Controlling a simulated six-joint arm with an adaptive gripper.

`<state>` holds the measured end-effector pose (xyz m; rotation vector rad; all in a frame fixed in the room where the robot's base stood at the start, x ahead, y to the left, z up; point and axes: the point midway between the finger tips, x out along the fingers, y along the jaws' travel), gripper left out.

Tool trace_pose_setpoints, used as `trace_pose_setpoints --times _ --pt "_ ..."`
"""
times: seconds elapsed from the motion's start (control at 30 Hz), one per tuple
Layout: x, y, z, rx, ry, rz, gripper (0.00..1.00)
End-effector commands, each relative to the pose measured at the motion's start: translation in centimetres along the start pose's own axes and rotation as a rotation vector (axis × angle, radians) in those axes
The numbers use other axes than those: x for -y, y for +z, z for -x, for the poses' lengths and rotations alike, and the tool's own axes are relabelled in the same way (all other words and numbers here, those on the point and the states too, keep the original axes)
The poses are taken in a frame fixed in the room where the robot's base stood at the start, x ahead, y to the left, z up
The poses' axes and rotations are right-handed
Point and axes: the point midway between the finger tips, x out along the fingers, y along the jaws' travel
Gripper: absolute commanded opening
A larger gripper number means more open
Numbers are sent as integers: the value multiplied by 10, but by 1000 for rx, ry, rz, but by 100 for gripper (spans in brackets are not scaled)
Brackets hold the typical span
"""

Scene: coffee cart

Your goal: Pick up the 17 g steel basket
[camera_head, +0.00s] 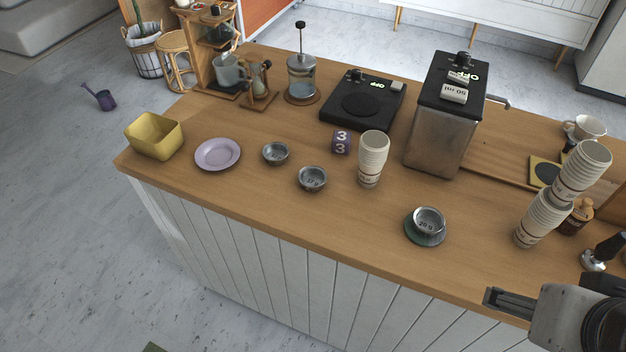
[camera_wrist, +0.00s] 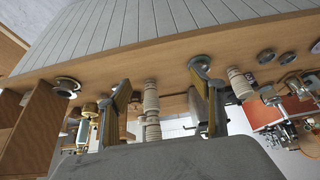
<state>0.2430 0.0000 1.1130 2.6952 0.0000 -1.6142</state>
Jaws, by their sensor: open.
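Three small steel baskets stand on the wooden counter. The middle basket (camera_head: 312,179) has a small label that looks like 17 g, though it is hard to read. A second basket (camera_head: 275,153) sits behind it to the left, its label unreadable. A third basket, marked 20 g (camera_head: 429,221), sits on a dark green saucer (camera_head: 410,236). My gripper (camera_head: 490,300) is at the lower right, off the counter's front edge, far from the middle basket. In the wrist view, my gripper (camera_wrist: 160,78) shows two spread fingers with nothing held between them.
A lilac plate (camera_head: 218,154) and yellow bin (camera_head: 145,140) are at the left. Stacked paper cups (camera_head: 372,160) and a purple cube (camera_head: 341,142) stand behind the middle basket. A steel grinder-like box (camera_head: 436,135) and more cups (camera_head: 543,217) are right. The counter in front is clear.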

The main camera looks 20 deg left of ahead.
Motion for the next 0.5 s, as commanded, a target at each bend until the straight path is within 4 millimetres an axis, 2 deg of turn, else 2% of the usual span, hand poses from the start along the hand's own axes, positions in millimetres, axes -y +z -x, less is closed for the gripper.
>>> trace_pose_setpoints --times 0.27,0.37,0.5 --pt "-2 -6 -2 -12 8 8 66" --pt "-5 -18 -6 -34 25 24 66" --pt "-12 -45 -14 -88 57 64 66"
